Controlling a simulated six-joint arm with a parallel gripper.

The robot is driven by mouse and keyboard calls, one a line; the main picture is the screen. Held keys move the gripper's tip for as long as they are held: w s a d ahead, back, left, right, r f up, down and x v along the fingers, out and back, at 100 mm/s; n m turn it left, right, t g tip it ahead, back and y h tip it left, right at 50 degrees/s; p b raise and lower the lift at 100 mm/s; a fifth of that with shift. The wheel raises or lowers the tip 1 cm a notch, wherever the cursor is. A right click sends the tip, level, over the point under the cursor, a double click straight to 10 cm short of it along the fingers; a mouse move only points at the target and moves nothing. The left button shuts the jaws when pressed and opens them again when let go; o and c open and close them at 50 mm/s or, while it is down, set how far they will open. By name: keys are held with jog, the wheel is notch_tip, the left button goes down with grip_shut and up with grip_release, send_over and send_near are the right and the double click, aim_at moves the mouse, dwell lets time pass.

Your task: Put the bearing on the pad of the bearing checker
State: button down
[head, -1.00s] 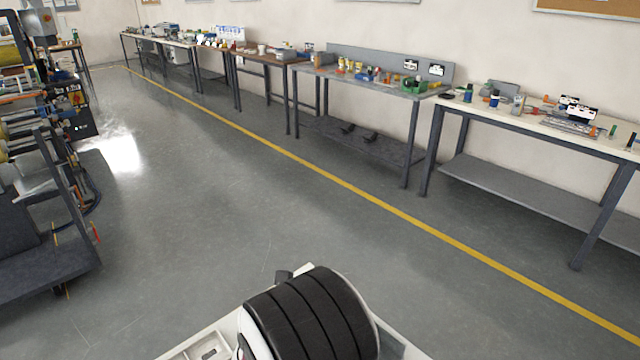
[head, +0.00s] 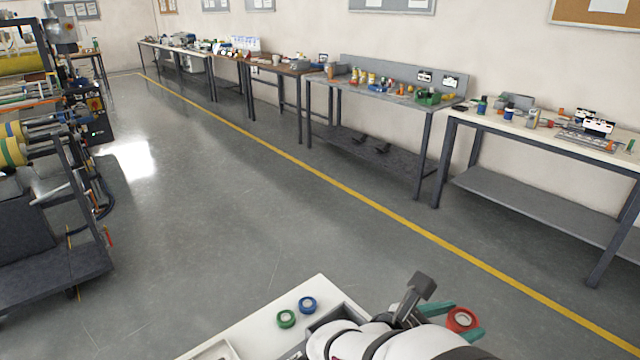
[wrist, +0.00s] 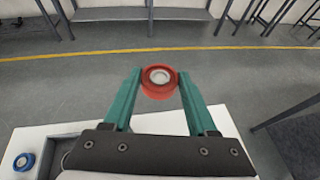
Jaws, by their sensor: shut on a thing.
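A red ring-shaped bearing (head: 461,319) with a pale centre is held between the teal fingers of my gripper (head: 457,323), above the floor just past the white top in the head view. In the wrist view the bearing (wrist: 159,93) sits between the two fingertips of my gripper (wrist: 161,84), its round face toward the camera. The fingers are shut on its sides. I cannot pick out the bearing checker or its pad in either view.
A white top (head: 250,323) carries a green ring (head: 286,319) and a blue ring (head: 307,305). Benches with small items line the wall, including a white-topped bench (head: 560,138) at right. A machine rack (head: 55,200) stands at left. The grey floor between is open.

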jog(key=s+a+f+m+g+y, duration=0.2)
jog(key=s+f+m+g+y, duration=0.5)
jog(key=s+f+m+g, duration=1.15)
jog(key=s+a+f+m+t+y, duration=0.1)
jog(key=a+m+t+y, duration=0.1)
jog(key=a+m+y, duration=0.4)
jog(key=s+a+f+m+t+y, duration=0.1)
jog(key=a+f+m+t+y, duration=0.1)
jog(key=a+m+y, duration=0.4)
jog(key=s+a+f+m+t+y, duration=0.1)
jog(key=a+m+t+y, duration=0.3)
jog(key=a+m, duration=0.6)
jog(key=shift+a+f+y, duration=0.15)
jog(key=shift+a+y, duration=0.25)
jog(key=shift+y, duration=0.5)
jog(key=shift+t, duration=0.25)
notch_tip(320, 180, down, 4)
jog(key=shift+a+f, duration=0.1)
jog(key=shift+c, duration=2.4)
grip_release()
